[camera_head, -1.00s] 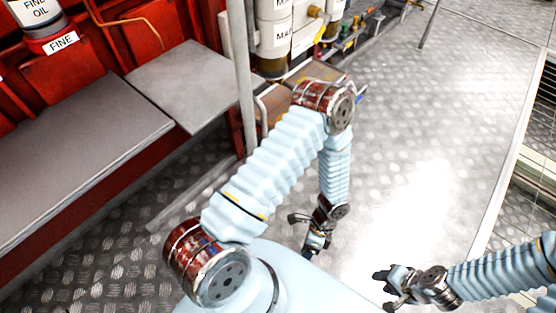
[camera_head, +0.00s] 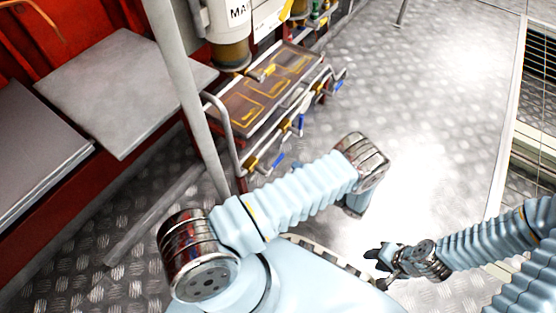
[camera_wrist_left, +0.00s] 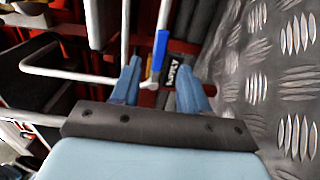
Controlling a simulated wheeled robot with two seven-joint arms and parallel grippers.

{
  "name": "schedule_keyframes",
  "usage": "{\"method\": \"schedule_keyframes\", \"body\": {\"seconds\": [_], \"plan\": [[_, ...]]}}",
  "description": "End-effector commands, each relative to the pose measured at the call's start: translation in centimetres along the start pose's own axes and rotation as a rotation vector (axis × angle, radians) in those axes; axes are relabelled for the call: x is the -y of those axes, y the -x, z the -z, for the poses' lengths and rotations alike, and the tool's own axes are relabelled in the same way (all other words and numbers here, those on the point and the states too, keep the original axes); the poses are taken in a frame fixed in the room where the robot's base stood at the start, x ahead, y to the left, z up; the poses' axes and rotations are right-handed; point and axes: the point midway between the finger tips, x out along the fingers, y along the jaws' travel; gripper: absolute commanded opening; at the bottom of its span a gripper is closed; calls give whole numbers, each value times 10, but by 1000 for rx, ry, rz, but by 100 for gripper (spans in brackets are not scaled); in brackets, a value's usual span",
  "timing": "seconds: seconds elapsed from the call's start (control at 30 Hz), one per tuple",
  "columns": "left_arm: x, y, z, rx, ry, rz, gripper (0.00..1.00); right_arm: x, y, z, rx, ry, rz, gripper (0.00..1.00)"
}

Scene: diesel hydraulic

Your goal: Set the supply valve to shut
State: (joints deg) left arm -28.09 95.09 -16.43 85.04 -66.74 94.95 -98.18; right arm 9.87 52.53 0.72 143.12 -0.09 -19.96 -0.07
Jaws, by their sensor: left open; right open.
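In the left wrist view a valve lever with a blue grip (camera_wrist_left: 160,50) and a thin pale shank points along the view. Beside it is a dark label (camera_wrist_left: 180,75), partly covered, whose lettering looks like the end of "SUPPLY". My left gripper (camera_wrist_left: 157,76) is open, its two fingers either side of the lever in the picture; I cannot tell whether they touch it. In the head view my left forearm and gripper are hidden behind my elbow. Several blue-handled levers line the manifold's front edge, one at the near end (camera_head: 277,161); their labels are unreadable there. My right gripper (camera_head: 381,262) is open and empty over the floor.
The manifold box (camera_head: 236,112) has a brown top with yellow lines. A bent grey rail (camera_head: 224,130) and an upright pole (camera_head: 182,80) stand at its left. A grey bench (camera_head: 115,85) is further left. Open tread-plate floor (camera_head: 440,110) lies to the right.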

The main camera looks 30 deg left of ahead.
Motion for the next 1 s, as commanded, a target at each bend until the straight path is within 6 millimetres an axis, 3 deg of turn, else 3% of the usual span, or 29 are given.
{"method": "schedule_keyframes", "body": {"seconds": [0.1,0.33,0.5,0.77,1.0], "plan": [[-1,-29,1,-4,-1,-1,45,0,1,0,0,0,0,40],[0,-69,0,-3,0,1,45,0,0,0,0,0,0,40],[0,-81,1,-2,1,1,45,0,0,0,0,0,0,40],[0,-82,0,-2,1,1,45,0,0,0,0,0,0,40],[0,-82,0,-2,1,1,11,0,0,0,0,0,0,40]]}}
